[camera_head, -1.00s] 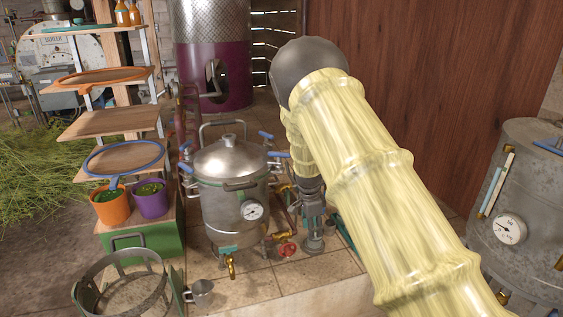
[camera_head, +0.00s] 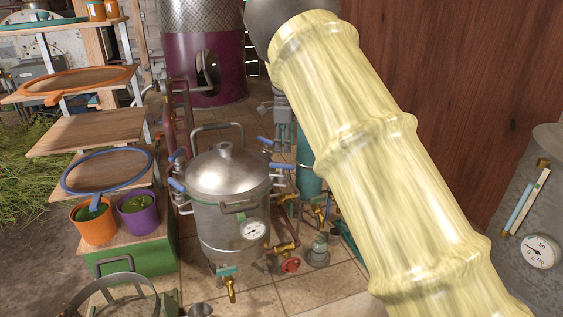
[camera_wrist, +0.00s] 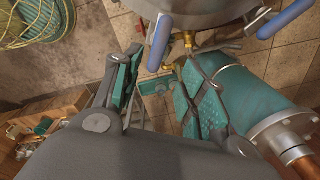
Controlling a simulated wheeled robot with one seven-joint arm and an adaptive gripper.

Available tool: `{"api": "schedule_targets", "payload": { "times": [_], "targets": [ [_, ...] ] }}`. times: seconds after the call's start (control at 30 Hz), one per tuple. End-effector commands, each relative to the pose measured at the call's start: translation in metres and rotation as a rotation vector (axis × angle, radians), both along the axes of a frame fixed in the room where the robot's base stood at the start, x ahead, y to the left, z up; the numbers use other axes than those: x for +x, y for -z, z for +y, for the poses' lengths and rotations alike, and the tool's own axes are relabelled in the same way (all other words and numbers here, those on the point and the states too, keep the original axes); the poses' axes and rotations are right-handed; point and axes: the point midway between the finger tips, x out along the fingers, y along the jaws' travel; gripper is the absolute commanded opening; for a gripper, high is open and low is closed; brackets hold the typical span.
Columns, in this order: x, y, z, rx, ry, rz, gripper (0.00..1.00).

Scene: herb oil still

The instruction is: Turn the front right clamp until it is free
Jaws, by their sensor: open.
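The steel still pot (camera_head: 230,205) stands on the tiles with its domed lid on. Blue-handled clamps sit around its rim. The front right clamp (camera_head: 281,166) has its handle pointing outward to the right; it also shows in the wrist view (camera_wrist: 160,42), at the upper edge of the gap between my fingers. My gripper (camera_head: 284,143) points down above and behind this clamp, right of the pot. In the wrist view my gripper (camera_wrist: 160,88) is open, with teal pads apart and nothing held. The clamp's lower part is not clear. The back right clamp (camera_head: 265,141) also shows in the wrist view (camera_wrist: 285,18).
A teal cylinder (camera_head: 309,177) stands close behind my gripper, right of the pot. Brass pipes and a red valve wheel (camera_head: 290,265) sit low beside the pot. A shelf rack with plant pots (camera_head: 138,212) stands left. A gauge tank (camera_head: 535,215) stands right.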

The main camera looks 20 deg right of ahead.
Motion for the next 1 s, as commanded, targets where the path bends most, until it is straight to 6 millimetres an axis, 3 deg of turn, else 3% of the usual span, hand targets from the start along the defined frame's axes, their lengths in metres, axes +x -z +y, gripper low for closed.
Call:
{"api": "schedule_targets", "payload": {
  "times": [0.17,0.6,1.0],
  "targets": [
    [0.0,0.012,0.001,0.0,0.0,0.001,0.42],
    [0.004,0.082,-0.003,0.0,0.001,0.002,0.42],
    [0.006,0.107,-0.003,0.0,0.0,0.001,0.42]
  ]
}}
